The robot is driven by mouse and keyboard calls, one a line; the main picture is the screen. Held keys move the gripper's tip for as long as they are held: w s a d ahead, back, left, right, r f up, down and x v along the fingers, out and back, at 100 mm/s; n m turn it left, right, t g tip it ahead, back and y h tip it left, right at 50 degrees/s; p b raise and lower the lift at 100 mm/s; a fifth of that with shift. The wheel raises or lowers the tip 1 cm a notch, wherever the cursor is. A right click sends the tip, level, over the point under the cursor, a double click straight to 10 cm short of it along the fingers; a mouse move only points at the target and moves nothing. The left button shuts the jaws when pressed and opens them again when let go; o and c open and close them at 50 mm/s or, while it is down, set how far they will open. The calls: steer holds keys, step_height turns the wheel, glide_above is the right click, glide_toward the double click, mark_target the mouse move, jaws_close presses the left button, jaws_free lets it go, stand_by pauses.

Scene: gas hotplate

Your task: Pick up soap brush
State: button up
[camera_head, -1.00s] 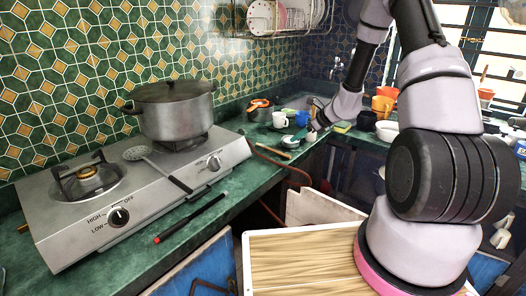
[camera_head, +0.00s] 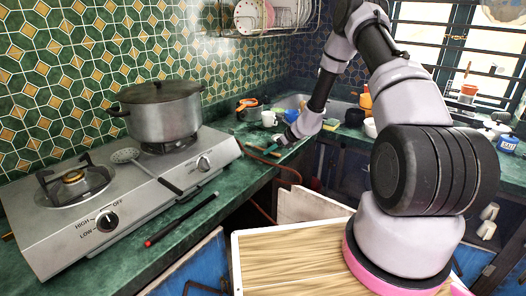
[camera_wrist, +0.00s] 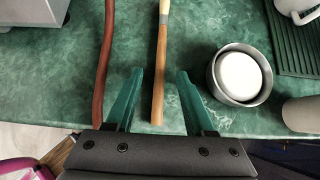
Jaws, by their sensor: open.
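A slim stick with a brown wooden handle (camera_wrist: 159,95) and a pale upper part lies on the green counter in the wrist view. It looks like the soap brush, but its head is beyond the top edge. My gripper (camera_wrist: 159,74) is open, with one teal finger on each side of the handle and visible gaps between. The handle appears free, not clamped. In the head view my gripper (camera_head: 279,143) is low over the counter, right of the stove, and the brush is too small there to make out clearly.
A metal bowl (camera_wrist: 264,87) with a white piece inside stands close right of my gripper. A red-brown hose (camera_wrist: 104,60) runs on its left. The gas stove (camera_head: 130,200) with a lidded pot (camera_head: 165,118) stands left.

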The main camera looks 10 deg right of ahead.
steer(key=shift+w+a+f, duration=0.1)
jaws_close()
step_height(320, 180, up, 10)
stand_by(0.6)
